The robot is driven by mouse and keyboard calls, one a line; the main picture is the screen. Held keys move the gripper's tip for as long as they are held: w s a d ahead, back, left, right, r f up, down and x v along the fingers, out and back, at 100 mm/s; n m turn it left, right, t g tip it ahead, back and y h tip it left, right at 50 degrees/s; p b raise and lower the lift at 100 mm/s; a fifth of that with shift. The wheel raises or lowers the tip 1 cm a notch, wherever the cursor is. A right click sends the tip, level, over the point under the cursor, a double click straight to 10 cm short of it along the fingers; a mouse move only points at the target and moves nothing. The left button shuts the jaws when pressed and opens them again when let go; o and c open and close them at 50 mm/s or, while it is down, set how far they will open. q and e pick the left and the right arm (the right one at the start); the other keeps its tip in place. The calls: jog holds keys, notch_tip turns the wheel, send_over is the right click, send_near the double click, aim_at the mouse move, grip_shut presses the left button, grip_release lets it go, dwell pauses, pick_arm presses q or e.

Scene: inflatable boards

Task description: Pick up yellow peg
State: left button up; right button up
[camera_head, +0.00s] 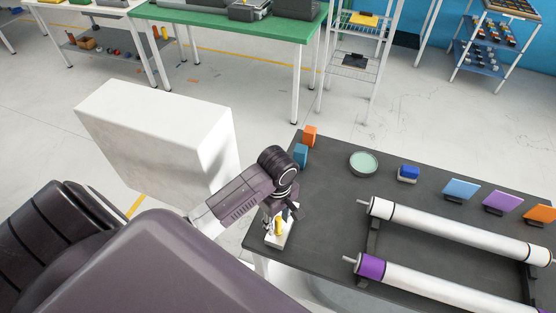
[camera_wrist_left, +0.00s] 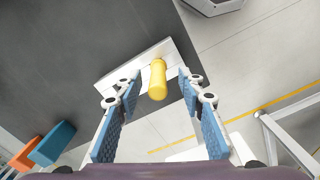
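The yellow peg (camera_head: 278,228) stands on a white board (camera_head: 284,241) at the near left corner of the dark table. In the left wrist view the yellow peg (camera_wrist_left: 158,80) shows between the fingertips of my left gripper (camera_wrist_left: 160,88), with a gap on each side. The white board (camera_wrist_left: 113,84) lies behind it there. My left gripper (camera_head: 279,214) is open over the peg and partly hides it in the head view. My right gripper is not in view.
A blue block (camera_head: 301,155) and an orange block (camera_head: 310,134) stand at the table's left edge. A green-topped dish (camera_head: 363,163), a blue item (camera_head: 408,173) and two long white rollers (camera_head: 460,232) lie to the right. A white box (camera_head: 150,135) stands left of the table.

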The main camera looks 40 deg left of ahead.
pick_arm(q)
jog(key=shift+w+f, duration=0.2)
jog(key=shift+f, duration=1)
jog(key=shift+s, duration=0.1)
jog(key=shift+c, duration=1)
grip_shut()
jog(key=shift+r, duration=0.15)
